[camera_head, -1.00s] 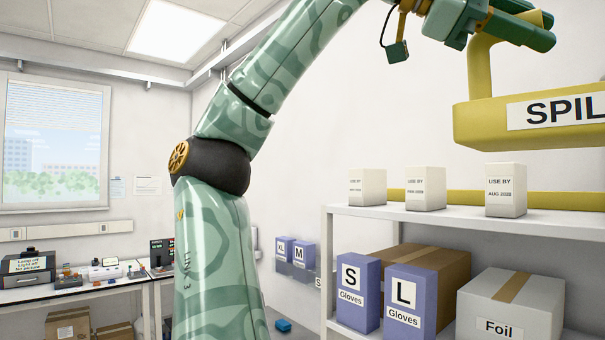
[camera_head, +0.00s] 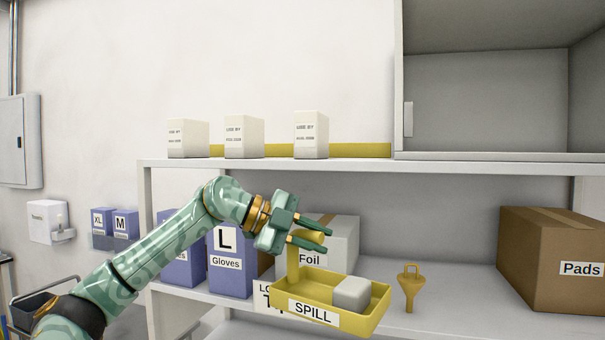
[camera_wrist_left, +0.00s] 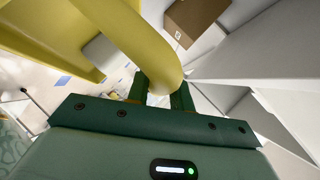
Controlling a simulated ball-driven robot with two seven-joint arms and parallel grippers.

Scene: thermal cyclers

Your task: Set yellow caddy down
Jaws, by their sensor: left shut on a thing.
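The yellow caddy (camera_head: 375,318), labelled SPILL, hangs by its handle from my left gripper (camera_head: 308,240). It is roughly level, in front of the shelf that holds the gloves and foil, and holds a pale grey block (camera_head: 351,292). In the left wrist view the yellow handle (camera_wrist_left: 150,50) runs between the gripper's fingers (camera_wrist_left: 163,92). I cannot tell whether the caddy's underside touches the shelf. My right gripper is in neither view now.
A Pads box (camera_head: 545,260) is farther right, with bare shelf between. Glove boxes (camera_head: 231,262) and a Foil box (camera_head: 343,240) stand behind and left. Three white boxes (camera_head: 311,136) sit on the upper shelf (camera_head: 260,165).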

